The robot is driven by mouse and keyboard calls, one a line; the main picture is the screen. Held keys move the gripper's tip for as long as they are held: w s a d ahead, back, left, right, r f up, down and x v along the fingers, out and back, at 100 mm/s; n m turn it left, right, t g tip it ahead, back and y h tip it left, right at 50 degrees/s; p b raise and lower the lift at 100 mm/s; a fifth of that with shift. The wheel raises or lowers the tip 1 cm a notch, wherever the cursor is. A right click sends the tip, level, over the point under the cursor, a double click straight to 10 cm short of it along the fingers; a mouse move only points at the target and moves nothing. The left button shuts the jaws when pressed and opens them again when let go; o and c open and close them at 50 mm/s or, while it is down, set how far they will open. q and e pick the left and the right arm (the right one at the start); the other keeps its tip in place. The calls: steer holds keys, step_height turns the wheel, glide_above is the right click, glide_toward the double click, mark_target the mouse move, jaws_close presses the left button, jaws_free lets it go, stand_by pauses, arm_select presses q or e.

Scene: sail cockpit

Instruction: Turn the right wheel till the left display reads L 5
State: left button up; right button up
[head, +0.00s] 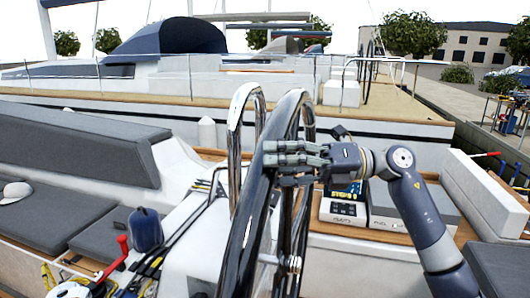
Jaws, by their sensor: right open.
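A large steering wheel with a dark, shiny rim (246,222) stands edge-on in the middle of the head view. My right gripper (273,164) reaches in from the right, with its fingers level across the upper part of this rim. Its fingers are open and apart; whether they touch the rim I cannot tell. A small blue display with yellow characters (345,194) sits just below and behind the gripper. The gripper partly covers it, and its text is too small to read surely. I cannot tell which display it is. My left gripper is not in view.
A chrome hoop rail (234,140) stands just left of the wheel. Grey cushions (75,145) line the left bench, with a white cap (15,192). A red-handled winch (118,256), a blue item (146,229) and ropes lie lower left. A grey box (385,205) is right of the display.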

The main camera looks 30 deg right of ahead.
steer(key=shift+p+x, duration=0.35)
steer(key=shift+x, duration=0.7)
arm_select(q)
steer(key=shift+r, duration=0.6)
